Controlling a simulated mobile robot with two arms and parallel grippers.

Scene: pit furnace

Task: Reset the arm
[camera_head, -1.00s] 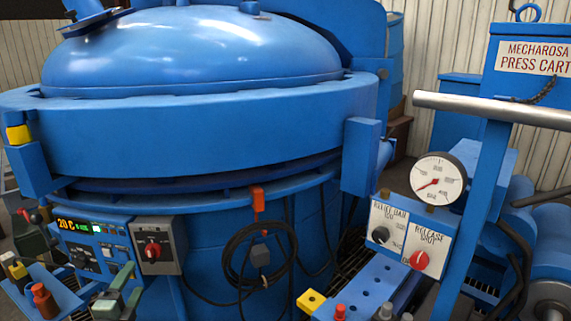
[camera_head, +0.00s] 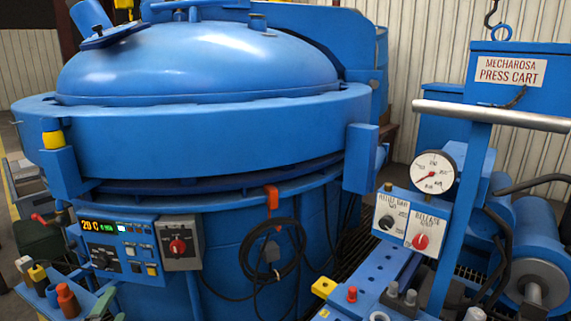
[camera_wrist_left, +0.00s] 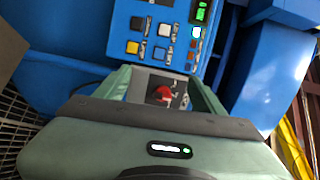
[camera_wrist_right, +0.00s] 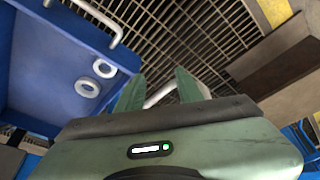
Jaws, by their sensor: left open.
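My left gripper (camera_head: 107,303) shows at the lower left of the head view, cut off by the bottom edge, below the control panel. In the left wrist view my left gripper (camera_wrist_left: 165,82) has its green fingers apart with nothing between them. A grey switch box with a red knob (camera_wrist_left: 161,93) lies beyond them, apart. My right gripper (camera_wrist_right: 160,76) shows only in the right wrist view. Its fingers are apart and empty, above a floor grating (camera_wrist_right: 190,35). A white bar crosses behind its fingers.
The blue pit furnace (camera_head: 200,135) with its domed lid fills the left and middle. Its control panel (camera_head: 120,248) reads 20 C. A coiled black cable (camera_head: 250,275) hangs on its side. The press cart (camera_head: 508,110) with its gauge (camera_head: 433,173) stands at right.

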